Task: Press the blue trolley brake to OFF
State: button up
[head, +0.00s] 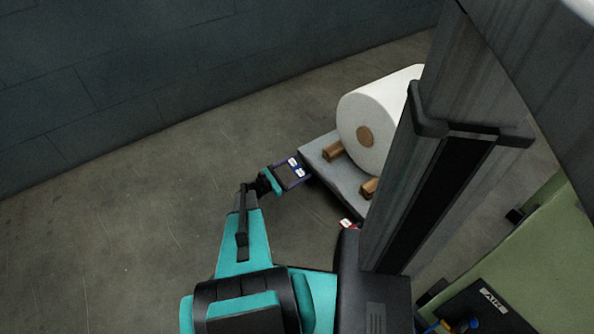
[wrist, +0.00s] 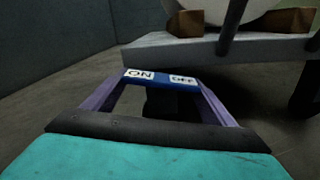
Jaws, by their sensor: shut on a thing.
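The blue trolley brake (wrist: 160,78) is a bar with a white ON label at its left and a white OFF label at its right in the wrist view. My gripper (wrist: 161,82) has its two purple fingers at the two ends of this bar, shut on it. In the head view my gripper (head: 291,170) is at the left corner of the grey trolley (head: 325,147), with the labels of the brake (head: 296,167) showing at its tips. The trolley's edge (wrist: 220,45) is just behind the brake. Whether the brake is pressed, I cannot tell.
A large white roll (head: 385,112) lies on wooden chocks (head: 333,152) on the trolley. A green surface (head: 510,250) is at the right. The floor (head: 130,200) at the left is clear up to the dark wall (head: 130,80).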

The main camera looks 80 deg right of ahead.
dwell(0.5)
jog(key=o, duration=1)
jog(key=shift+o, duration=0.2)
jog(key=shift+w, duration=0.1)
jog(key=p+v, duration=0.3)
jog(key=v, duration=1)
jog(key=shift+w+a, duration=0.25)
jog(key=shift+a, duration=0.1)
jog(key=shift+p, duration=0.3)
